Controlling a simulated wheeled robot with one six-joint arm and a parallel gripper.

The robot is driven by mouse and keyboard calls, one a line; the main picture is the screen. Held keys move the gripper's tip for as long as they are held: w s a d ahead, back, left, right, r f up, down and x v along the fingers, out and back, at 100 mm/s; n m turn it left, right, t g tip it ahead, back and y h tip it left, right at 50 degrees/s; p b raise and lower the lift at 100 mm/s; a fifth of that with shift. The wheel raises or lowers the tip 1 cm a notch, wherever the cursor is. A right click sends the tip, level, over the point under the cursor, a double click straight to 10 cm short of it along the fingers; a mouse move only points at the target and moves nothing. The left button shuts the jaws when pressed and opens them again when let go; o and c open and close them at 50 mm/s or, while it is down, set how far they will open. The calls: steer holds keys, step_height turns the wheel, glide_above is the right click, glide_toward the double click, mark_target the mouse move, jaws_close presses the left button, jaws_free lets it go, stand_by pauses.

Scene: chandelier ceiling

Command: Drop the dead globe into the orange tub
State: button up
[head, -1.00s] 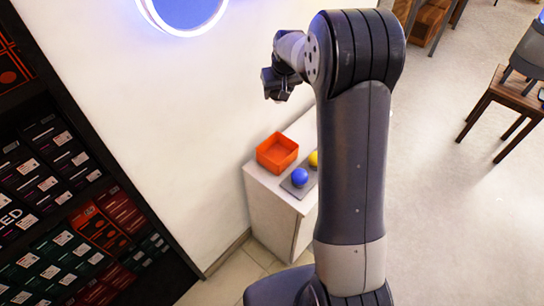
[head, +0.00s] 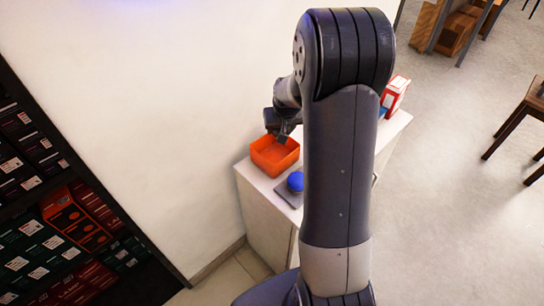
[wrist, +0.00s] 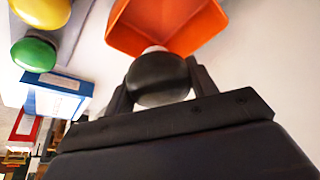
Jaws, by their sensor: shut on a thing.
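The orange tub (head: 262,164) stands open on the white cabinet, near the wall end. In the wrist view the tub (wrist: 150,32) is just past my fingertips. My gripper (wrist: 158,82) is shut on the dead globe (wrist: 158,76), a dark grey bulb with a pale cap at its tub-facing end. In the head view my gripper (head: 283,134) is at the tub's back, seemingly above its rim. The globe cannot be made out there.
A blue globe (head: 296,181) sits on a grey holder in front of the tub. Yellow (wrist: 42,10) and green (wrist: 34,53) globes show in the wrist view. A red-and-white box (head: 396,95) stands at the cabinet's far end. Dark shelves (head: 60,200) are at left.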

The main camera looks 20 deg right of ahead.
steer(key=shift+f+b, duration=1.55)
steer(key=shift+f, duration=1.1)
steer(key=o, duration=1.1)
steer(key=shift+c, duration=0.2)
steer(key=v, duration=1)
steer(key=shift+r, duration=0.4)
